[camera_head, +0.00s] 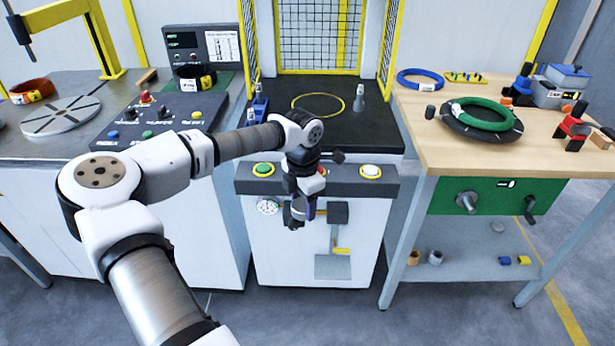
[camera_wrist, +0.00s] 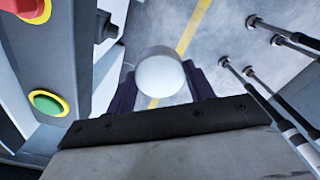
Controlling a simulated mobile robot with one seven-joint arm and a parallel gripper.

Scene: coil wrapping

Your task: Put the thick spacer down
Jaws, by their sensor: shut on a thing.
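My gripper (camera_head: 301,212) hangs in front of the white press cabinet, below the level of its button panel. In the wrist view its dark fingers are shut on a pale, round-ended piece (camera_wrist: 160,75), which I take to be the thick spacer. It is seen end-on, so its length cannot be told. The held piece is in the air, with the floor behind it. In the head view the gripper hides the piece.
The cabinet's front panel with a green button (camera_head: 263,170) is close behind my arm. A wooden workbench (camera_head: 440,160) at right carries a blue ring (camera_head: 420,79) and a green coil (camera_head: 483,113). Its lower shelf (camera_head: 460,285) has small parts and free room. The dark press bed (camera_head: 325,130) is mostly clear.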

